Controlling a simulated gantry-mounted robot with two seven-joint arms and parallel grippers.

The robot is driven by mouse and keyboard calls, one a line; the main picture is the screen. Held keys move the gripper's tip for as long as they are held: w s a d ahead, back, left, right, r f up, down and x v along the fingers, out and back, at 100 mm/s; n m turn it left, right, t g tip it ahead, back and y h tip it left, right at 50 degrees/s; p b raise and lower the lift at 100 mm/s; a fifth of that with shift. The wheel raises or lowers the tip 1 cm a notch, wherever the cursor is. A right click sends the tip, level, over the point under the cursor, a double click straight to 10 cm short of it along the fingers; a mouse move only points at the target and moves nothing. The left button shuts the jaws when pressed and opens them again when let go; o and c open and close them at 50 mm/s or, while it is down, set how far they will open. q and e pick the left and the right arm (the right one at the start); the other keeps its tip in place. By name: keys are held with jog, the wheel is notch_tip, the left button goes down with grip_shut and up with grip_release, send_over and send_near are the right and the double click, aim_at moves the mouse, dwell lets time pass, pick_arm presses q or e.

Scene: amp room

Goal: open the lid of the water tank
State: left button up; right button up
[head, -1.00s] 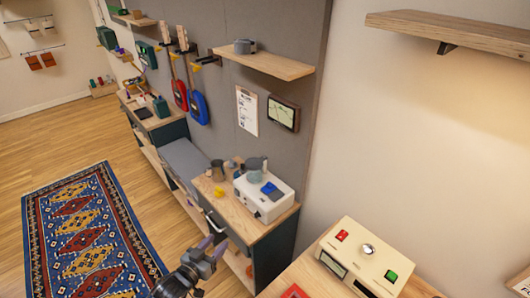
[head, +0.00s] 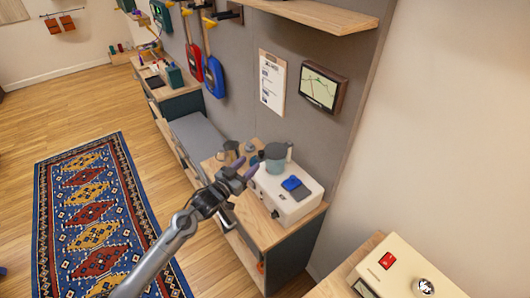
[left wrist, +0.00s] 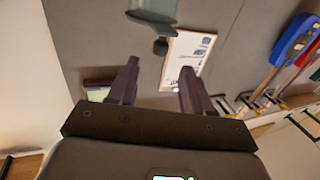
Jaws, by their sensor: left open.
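The water tank, seemingly the grey-teal vessel (head: 275,160), stands on a white box-shaped machine (head: 290,200) on the wooden bench. In the left wrist view the vessel (left wrist: 155,10) shows at the top edge, cut off, with a dark knob (left wrist: 160,46) at its lower end. Whether its lid is shut is not clear. My left gripper (head: 245,174) is open and empty, just left of the vessel in the head view and apart from it. In the left wrist view its fingers (left wrist: 159,70) stand apart below the knob. My right gripper is not in view.
A blue item (head: 295,187) lies on the machine's top. A brown mug (head: 231,149) stands behind my left gripper. A wooden shelf (head: 310,14) juts from the wall above. A cream box (head: 405,275) with a red switch stands at front right.

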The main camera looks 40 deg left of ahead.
pick_arm(q)
send_near(275, 148)
jog(key=w, duration=0.1)
jog(key=w+r, duration=0.1)
jog(key=w, duration=0.1)
jog(key=w+a+r, duration=0.1)
jog(key=shift+w+a+r, duration=0.1)
jog(key=shift+w+r, duration=0.15)
jog(key=shift+w, duration=0.05)
grip_shut()
dwell(0.4)
